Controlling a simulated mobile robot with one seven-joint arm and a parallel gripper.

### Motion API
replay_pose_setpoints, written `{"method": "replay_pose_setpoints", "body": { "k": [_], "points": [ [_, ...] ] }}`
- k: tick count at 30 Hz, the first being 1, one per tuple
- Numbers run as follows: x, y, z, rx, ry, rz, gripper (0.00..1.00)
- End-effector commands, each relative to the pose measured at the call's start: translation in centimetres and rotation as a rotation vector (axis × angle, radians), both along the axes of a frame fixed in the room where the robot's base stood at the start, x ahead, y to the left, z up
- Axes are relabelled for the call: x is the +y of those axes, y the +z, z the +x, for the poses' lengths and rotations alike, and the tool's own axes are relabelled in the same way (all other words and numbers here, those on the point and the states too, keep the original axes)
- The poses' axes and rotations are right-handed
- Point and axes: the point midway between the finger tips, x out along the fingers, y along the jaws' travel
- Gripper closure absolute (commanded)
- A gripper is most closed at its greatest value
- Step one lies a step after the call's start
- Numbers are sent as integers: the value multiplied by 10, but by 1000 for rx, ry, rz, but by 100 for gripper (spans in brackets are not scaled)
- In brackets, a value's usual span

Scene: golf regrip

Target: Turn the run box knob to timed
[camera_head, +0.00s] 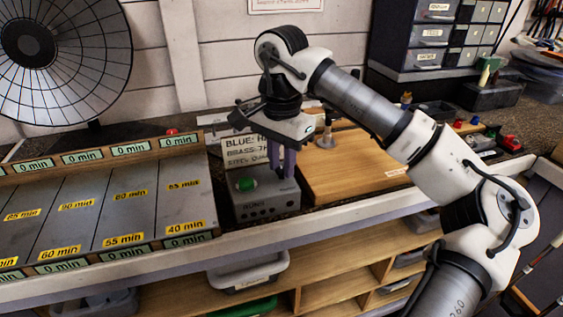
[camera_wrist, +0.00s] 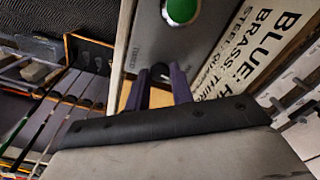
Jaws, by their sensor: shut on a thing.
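The run box (camera_head: 265,205) is a grey box at the front of the bench with a green button (camera_head: 246,184) on top. In the wrist view its grey face (camera_wrist: 149,35) shows a green button (camera_wrist: 181,10) and a small label that seems to read "TIMED". My gripper (camera_head: 283,176) points down at the right part of the box, with its purple fingers at the top face. In the wrist view my gripper (camera_wrist: 160,74) is shut on a small dark knob (camera_wrist: 160,68) between the fingertips. The knob is mostly hidden, and I cannot tell its pointer direction.
A card with text (camera_head: 245,148) stands just behind the box. A grey tray (camera_head: 110,215) with minute labels lies to the left. A wooden board (camera_head: 350,165) lies to the right. A round mesh dish (camera_head: 60,60) stands at the back left.

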Motion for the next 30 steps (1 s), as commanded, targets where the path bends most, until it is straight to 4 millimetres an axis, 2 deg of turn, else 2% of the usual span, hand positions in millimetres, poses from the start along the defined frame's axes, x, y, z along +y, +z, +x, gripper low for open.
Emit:
{"method": "replay_pose_setpoints", "body": {
  "k": [30],
  "points": [
    [-1, 0, 1, -4, -963, -1, 100]
  ]
}}
